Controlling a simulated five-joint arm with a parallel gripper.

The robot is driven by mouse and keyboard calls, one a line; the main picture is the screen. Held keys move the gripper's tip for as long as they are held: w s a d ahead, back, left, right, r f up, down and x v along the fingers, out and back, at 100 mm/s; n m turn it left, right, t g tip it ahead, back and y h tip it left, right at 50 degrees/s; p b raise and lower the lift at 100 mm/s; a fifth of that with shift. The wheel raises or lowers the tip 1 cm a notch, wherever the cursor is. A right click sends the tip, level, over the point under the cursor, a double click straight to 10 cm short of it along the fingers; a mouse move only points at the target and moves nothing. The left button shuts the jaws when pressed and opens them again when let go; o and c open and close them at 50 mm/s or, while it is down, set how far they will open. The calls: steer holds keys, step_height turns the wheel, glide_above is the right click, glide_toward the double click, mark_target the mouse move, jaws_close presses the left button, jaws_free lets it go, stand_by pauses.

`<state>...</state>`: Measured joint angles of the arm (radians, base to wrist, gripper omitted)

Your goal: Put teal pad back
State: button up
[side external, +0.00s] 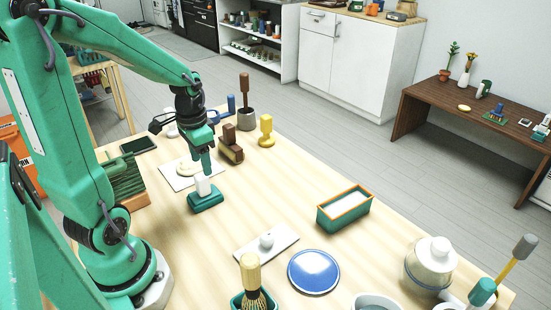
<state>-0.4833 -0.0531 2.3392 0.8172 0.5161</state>
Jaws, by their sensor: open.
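The teal pad (206,201), a flat teal block with a white upright grip (203,184) on top, rests on the wooden table left of centre. My gripper (204,174) points down directly over it, with its fingertips at the top of the white grip. The jaws are open; whether they straddle the grip or only stand above it is hard to tell at this size. A teal box (342,218) with an orange rim and a white inside stands to the right.
A white plate (190,175) with a pale round item lies behind the pad. Brown blocks (231,151) and a yellow stamp-like item (266,132) stand beyond. A white slab (252,249), blue dish (313,272) and shaving brush (251,275) are in front. Table between pad and box is clear.

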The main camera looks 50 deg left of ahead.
steer(key=s+d+r+t, duration=0.3)
steer(key=d+r+t, duration=0.2)
steer(key=d+r, duration=0.7)
steer(key=shift+s+d, duration=0.35)
steer(key=shift+d, duration=0.5)
